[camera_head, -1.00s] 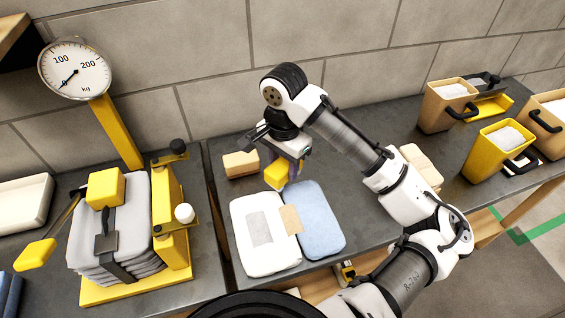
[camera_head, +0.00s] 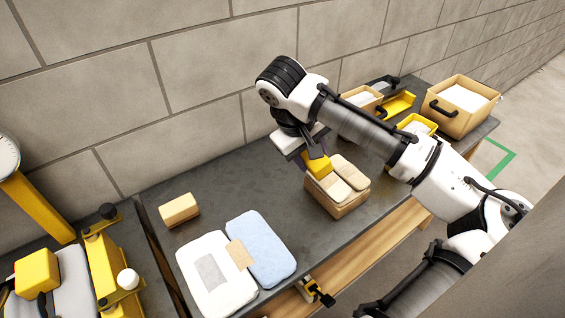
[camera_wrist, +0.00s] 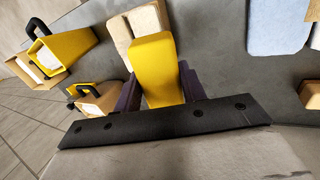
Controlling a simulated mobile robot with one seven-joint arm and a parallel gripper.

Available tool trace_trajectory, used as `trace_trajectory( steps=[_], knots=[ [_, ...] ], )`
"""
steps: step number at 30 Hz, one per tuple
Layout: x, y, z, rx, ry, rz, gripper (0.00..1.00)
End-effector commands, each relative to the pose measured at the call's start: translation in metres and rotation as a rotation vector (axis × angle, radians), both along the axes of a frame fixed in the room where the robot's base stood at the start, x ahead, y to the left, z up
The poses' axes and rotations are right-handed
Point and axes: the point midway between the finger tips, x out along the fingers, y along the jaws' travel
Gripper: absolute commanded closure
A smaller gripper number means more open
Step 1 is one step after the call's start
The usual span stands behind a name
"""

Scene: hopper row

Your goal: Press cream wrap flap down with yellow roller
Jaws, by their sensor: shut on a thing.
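The yellow roller (camera_head: 318,167) looks like a rounded yellow block in the head view. My gripper (camera_head: 313,156) is shut on it, and its dark purple fingers clasp it on both sides. A tan box-shaped wrap (camera_head: 338,207) stands on the dark bench with cream flaps (camera_head: 350,175) on top. The roller is over the left side of these flaps; I cannot tell whether it touches them. In the wrist view the roller (camera_wrist: 155,65) between my fingers covers part of the cream flaps (camera_wrist: 120,30).
A white pack (camera_head: 205,275) and a blue pack (camera_head: 262,250) lie side by side, with a tan strip across their join. A tan block (camera_head: 179,210) is behind them. Tan and yellow hoppers (camera_head: 462,105) stand at the back right.

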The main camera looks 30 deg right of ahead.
Motion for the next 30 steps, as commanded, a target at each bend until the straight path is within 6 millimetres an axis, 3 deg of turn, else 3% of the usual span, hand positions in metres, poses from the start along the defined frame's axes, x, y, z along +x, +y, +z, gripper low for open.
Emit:
trace_trajectory(
  steps=[5, 19, 30],
  knots=[
    [-0.007, -0.011, 0.008, -0.024, -0.002, 0.059, 0.87],
    [-0.006, -0.010, 0.007, -0.019, -0.002, 0.064, 0.87],
    [-0.005, -0.026, -0.033, -0.022, -0.001, 0.060, 0.87]
  ],
)
